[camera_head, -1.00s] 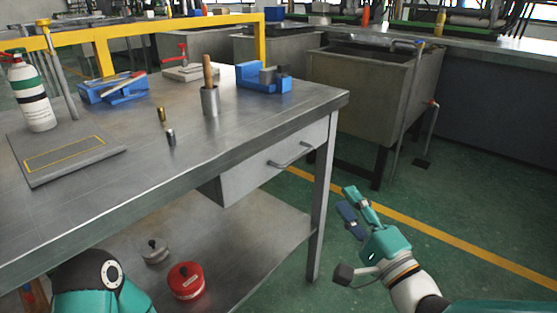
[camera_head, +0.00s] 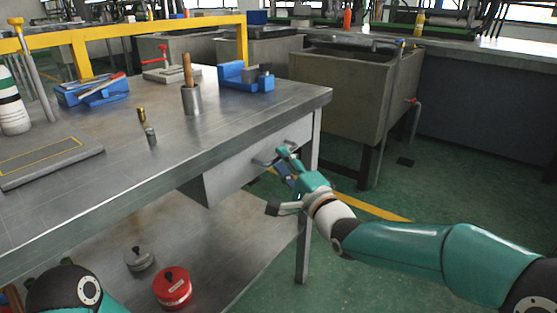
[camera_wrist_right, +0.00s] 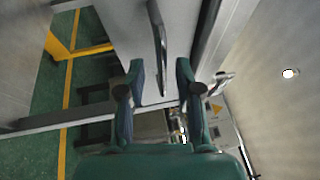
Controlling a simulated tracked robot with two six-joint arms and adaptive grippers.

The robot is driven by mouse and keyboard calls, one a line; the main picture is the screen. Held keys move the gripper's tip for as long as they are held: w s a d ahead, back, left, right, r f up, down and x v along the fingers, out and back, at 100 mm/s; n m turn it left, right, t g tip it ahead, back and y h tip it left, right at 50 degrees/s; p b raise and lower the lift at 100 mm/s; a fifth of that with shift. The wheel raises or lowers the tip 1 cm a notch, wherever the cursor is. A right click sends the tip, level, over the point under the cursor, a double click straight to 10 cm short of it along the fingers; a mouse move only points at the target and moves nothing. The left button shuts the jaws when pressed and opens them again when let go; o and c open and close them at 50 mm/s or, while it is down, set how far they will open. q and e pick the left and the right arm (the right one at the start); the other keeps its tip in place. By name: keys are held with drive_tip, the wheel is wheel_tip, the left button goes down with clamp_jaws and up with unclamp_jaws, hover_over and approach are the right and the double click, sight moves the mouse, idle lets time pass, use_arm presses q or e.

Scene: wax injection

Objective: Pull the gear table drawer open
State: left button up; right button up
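The gear table (camera_head: 110,185) is a grey metal workbench. Its drawer (camera_head: 235,177) hangs under the top near the right end and looks shut. The drawer's bar handle (camera_head: 262,163) is partly hidden by my right gripper (camera_head: 284,162). In the right wrist view the two fingers of my right gripper (camera_wrist_right: 158,72) are apart, with the handle (camera_wrist_right: 159,45) ahead, roughly in line with the gap between them. The fingers do not appear closed on it. Only part of my left arm shows at the bottom left; its gripper is not in view.
On the tabletop stand a metal cup (camera_head: 191,100), a blue vise (camera_head: 245,77), a blue tool (camera_head: 92,90) and a flat plate (camera_head: 50,160). A red pot (camera_head: 172,288) sits on the lower shelf. A sink (camera_head: 340,95) stands behind. Floor right of the table is clear.

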drive_tip(key=shift+x, duration=1.1)
drive_tip(key=shift+c, duration=0.4)
clamp_jaws()
drive_tip(key=shift+f, duration=0.1)
